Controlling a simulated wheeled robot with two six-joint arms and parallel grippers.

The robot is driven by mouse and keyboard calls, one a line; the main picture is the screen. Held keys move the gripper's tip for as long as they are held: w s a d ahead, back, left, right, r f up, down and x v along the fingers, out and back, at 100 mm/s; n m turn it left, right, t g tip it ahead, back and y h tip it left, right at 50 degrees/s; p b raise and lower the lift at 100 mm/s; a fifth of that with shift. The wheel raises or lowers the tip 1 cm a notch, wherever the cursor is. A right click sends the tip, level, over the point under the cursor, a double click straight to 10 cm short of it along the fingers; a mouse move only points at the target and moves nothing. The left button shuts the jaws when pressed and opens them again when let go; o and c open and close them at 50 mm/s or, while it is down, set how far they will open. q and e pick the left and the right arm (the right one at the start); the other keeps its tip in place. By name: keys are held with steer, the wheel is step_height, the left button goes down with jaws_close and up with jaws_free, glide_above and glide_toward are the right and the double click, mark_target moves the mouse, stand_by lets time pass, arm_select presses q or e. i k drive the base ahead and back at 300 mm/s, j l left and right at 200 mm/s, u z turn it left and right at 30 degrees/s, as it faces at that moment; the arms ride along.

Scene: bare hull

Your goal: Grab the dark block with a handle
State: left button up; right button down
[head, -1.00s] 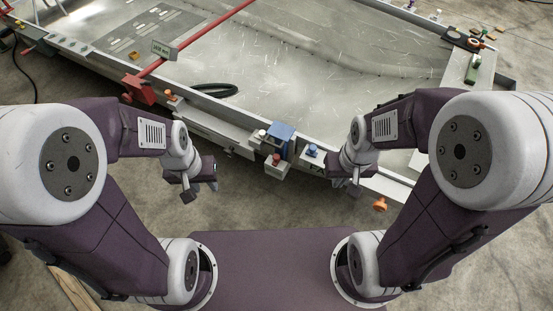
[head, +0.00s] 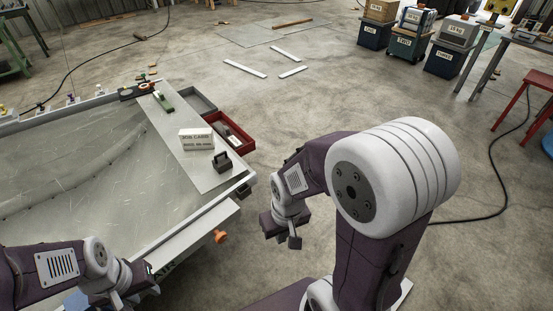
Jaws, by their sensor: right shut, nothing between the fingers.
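The dark block with a handle (head: 222,163) stands on the pale grey shelf at the hull's right end, close to the shelf's outer edge. Its handle arches up over the top. My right gripper (head: 294,242) is shut and empty, over open floor to the right of the block and lower in the picture. My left gripper (head: 148,282) is at the lower left beside the hull's edge, well apart from the block; its fingers are too small to read.
A white labelled box (head: 196,139) stands just behind the block. A red tray (head: 233,134) and a grey tray (head: 197,101) hang along the shelf's far side. A green-handled tool (head: 163,101) lies further back. An orange knob (head: 220,237) sticks out below the shelf.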

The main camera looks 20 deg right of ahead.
mark_target(222, 164)
steer(key=z, duration=0.3)
steer(key=i+j+u, duration=0.15)
steer(key=i+u, duration=0.15)
steer(key=i, duration=0.4)
steer(key=i+u, duration=0.3)
steer(key=i, duration=0.4)
